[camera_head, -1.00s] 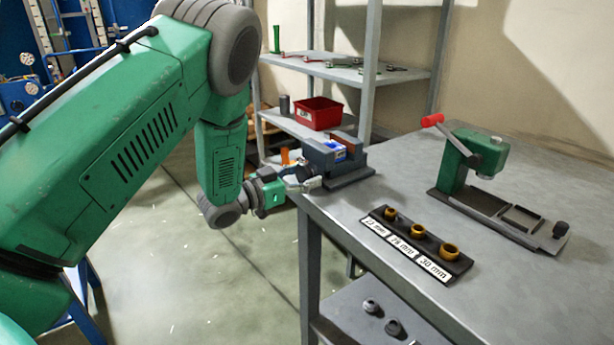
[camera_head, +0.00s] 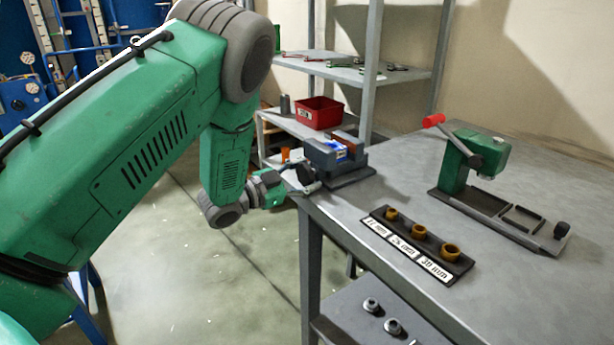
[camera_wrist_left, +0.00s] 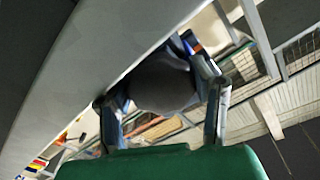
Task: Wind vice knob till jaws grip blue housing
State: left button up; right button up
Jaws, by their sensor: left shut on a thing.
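The grey bench vice (camera_head: 350,178) stands at the table's far left corner in the head view. The blue housing (camera_head: 341,153) sits between its jaws, and only a small part of it shows. The near jaw is close to it; I cannot tell whether they touch. My left gripper (camera_head: 308,187) is at the vice's left end, off the table edge. In the left wrist view its fingers (camera_wrist_left: 162,95) are shut around the rounded dark grey vice knob (camera_wrist_left: 165,80). My right gripper is not in view.
A rack of orange rings (camera_head: 421,230) with size labels lies on the table. A green press with a red-tipped lever (camera_head: 460,165) stands to the right. A red bin (camera_head: 318,112) sits on the shelf behind the vice. The table's left edge runs beside my gripper.

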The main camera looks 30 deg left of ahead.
pick_arm(q)
jog(key=shift+s+f, duration=0.2)
jog(key=shift+f, duration=0.15)
jog(key=o, duration=1.2)
jog(key=shift+s, duration=0.1)
jog(key=shift+n, duration=0.3)
